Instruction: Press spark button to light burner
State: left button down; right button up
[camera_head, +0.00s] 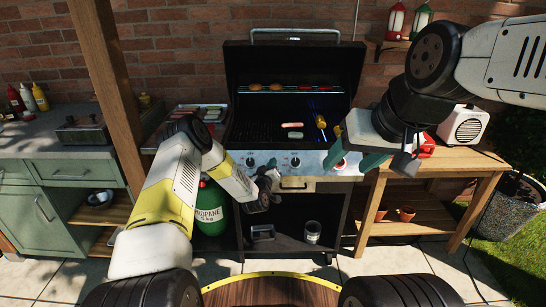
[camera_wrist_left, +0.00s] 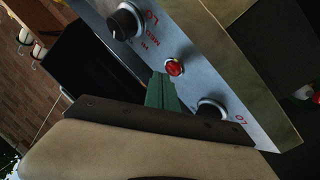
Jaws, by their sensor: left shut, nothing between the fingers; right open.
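The grill (camera_head: 293,80) stands with its lid up and a steel control panel (camera_head: 312,160) across its front. In the left wrist view the red spark button (camera_wrist_left: 174,67) sits on the panel between two dark knobs, one upper left (camera_wrist_left: 125,20) and one lower right (camera_wrist_left: 212,110). My left gripper (camera_head: 270,171) is shut and empty at the panel. Its green fingertips (camera_wrist_left: 162,84) are just beside the button in the wrist view; I cannot tell whether they touch it. My right gripper (camera_head: 372,160) is open and empty at the panel's right end.
Sausages (camera_head: 292,124) and a blue-and-yellow item lie on the grate. A green propane tank (camera_head: 211,208) stands below left. A wooden post (camera_head: 108,85) rises beside my left arm. A wooden side table (camera_head: 462,158) holds a white box (camera_head: 463,127) at right.

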pick_arm(q)
jog(key=s+r, duration=0.4)
jog(key=shift+s, duration=0.15)
dwell(0.4)
jog(key=shift+r, duration=0.1)
dwell(0.4)
